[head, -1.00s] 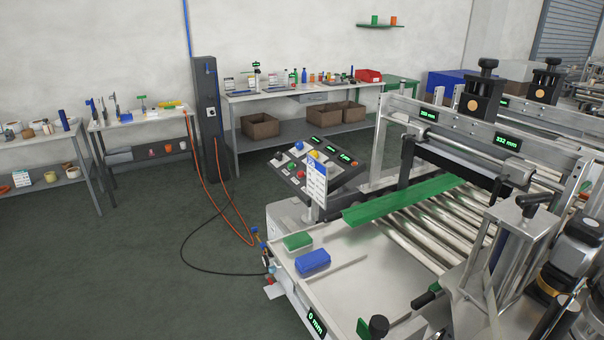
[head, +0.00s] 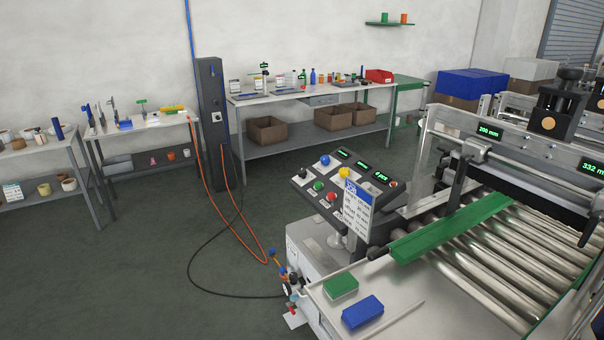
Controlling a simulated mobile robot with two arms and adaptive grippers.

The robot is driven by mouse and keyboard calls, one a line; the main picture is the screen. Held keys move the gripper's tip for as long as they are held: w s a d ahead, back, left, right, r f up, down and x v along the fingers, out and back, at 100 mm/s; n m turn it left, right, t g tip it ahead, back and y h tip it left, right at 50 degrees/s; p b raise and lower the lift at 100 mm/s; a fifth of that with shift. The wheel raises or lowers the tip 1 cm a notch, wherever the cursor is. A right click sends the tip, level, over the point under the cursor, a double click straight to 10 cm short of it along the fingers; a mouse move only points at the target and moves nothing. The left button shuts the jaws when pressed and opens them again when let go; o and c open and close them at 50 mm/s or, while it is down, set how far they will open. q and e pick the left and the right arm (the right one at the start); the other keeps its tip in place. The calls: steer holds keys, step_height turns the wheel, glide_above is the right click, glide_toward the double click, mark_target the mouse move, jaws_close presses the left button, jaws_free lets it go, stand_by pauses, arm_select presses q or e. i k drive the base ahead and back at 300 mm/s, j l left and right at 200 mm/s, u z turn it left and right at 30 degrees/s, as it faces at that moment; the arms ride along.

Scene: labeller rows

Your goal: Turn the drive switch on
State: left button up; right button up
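The machine's control panel (head: 312,198) is a dark sloped box at the middle of the head view. It carries a blue knob (head: 325,160), a yellow knob (head: 344,173), a green button (head: 319,185), a red button (head: 331,196) and a black knob (head: 302,172). Three green-lit displays (head: 362,165) run along its upper edge, with a small red control (head: 393,184) at their right end. Labels are too small to read, so I cannot tell which control is the drive switch or how it is set. A card hides part of the panel. Neither gripper shows.
The white printed card (head: 358,210) stands in front of the panel. The roller conveyor (head: 500,260) with a green guide (head: 452,228) lies right. Green (head: 340,286) and blue (head: 362,311) blocks sit on the machine's near plate. Orange and black hoses (head: 225,292) cross otherwise open floor at left.

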mark_target(302, 172)
steer(key=i+z, duration=0.1)
steer(key=z, duration=0.35)
steer(key=i+j+z, duration=0.75)
steer(key=j, duration=0.25)
steer(key=k+l, duration=0.05)
